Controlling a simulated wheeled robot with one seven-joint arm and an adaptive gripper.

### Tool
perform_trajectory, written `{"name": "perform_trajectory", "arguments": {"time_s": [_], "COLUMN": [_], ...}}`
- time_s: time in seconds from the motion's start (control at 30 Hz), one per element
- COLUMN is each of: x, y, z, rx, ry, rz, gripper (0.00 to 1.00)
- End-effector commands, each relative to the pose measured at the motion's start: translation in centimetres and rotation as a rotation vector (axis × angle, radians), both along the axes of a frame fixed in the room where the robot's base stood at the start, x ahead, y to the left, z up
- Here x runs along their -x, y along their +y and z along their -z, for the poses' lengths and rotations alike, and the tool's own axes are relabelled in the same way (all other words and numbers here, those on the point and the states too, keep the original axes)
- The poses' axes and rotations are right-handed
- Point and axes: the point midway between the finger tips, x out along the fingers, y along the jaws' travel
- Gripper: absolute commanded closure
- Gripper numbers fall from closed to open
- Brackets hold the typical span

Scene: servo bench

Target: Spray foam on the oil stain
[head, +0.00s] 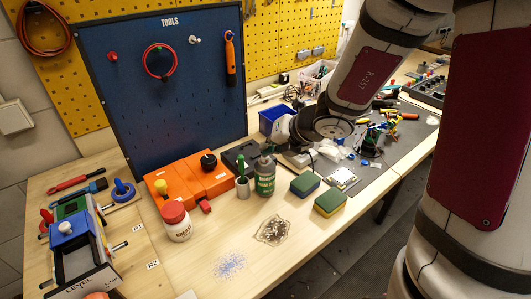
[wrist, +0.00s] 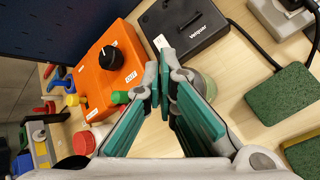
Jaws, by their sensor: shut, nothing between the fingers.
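A dark oil stain (head: 272,231) lies on the wooden bench top, front middle in the head view; I cannot see it in the wrist view. A green can (head: 264,180) with a grey top stands upright behind the stain. My gripper (wrist: 160,88) is shut and empty, its green finger pads together. In the head view it is near the top of the green can, partly hidden by my arm. In the wrist view, a round pale green shape behind the right finger looks like the can (wrist: 209,84). I cannot tell whether they touch.
A white jar with a red lid (head: 176,222) and blue granules (head: 229,264) are left of the stain. Two green sponges, one rear (head: 305,184) and one front (head: 330,202), lie right of the can. An orange box (head: 196,180) and a black box (wrist: 188,27) stand behind.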

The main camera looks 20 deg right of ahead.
Motion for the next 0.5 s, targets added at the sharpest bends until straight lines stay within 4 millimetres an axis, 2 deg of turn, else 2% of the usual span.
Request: {"name": "perform_trajectory", "arguments": {"time_s": [0.27, 0.5], "x": [0.2, 0.3], "y": [0.0, 0.0], "z": [0.1, -1.7], "rx": [0.001, 0.0], "ry": [0.006, 0.002], "rz": [0.0, -0.001], "gripper": [1.0, 1.0]}}
